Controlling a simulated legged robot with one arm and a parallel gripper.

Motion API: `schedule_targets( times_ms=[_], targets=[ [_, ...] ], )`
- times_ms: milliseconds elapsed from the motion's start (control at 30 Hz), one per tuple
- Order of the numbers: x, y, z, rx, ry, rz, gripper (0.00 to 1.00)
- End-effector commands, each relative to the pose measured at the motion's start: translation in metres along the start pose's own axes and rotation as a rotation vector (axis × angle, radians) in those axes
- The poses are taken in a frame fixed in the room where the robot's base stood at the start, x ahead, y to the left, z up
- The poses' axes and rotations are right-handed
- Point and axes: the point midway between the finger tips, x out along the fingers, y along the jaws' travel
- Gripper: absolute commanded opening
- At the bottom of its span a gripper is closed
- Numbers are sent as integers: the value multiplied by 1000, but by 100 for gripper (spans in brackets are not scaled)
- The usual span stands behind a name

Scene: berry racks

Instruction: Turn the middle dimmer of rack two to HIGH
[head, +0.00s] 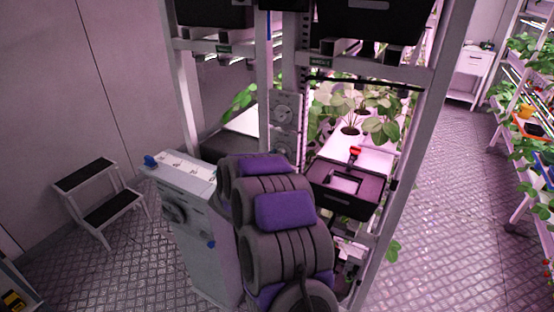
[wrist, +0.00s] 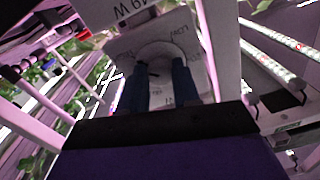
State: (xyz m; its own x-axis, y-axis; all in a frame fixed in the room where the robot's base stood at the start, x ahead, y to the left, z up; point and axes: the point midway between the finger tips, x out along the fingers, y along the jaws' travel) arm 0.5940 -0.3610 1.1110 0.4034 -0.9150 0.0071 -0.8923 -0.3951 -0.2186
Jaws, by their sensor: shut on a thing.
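In the wrist view my gripper (wrist: 160,88) is shut, with its two dark blue fingers on either side of a round pale dimmer knob (wrist: 161,50). The knob sits on a light plate (wrist: 199,62) with small lettering around it, too blurred and turned to read surely. The fingers cover part of the dial, so its setting cannot be told. In the head view, an upper dimmer (head: 283,112) and another below it (head: 284,146) show on the rack post. My arm hides my gripper and the lower part of the post there.
A black tray (head: 343,206) and leafy plants (head: 380,122) stand to the right of my arm. A grey cabinet (head: 222,258) with blue knobs stands close on the left, with a step stool (head: 104,212) beyond. The right aisle floor (head: 437,200) is clear.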

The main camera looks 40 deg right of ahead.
Motion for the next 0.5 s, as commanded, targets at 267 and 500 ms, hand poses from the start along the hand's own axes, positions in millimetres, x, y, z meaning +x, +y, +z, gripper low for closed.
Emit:
schedule_targets(
  times_ms=[267, 500],
  targets=[
    [0, -1, 0, 109, 5, -1, 1],
    [0, -1, -1, 109, 4, -1, 1]
  ],
)
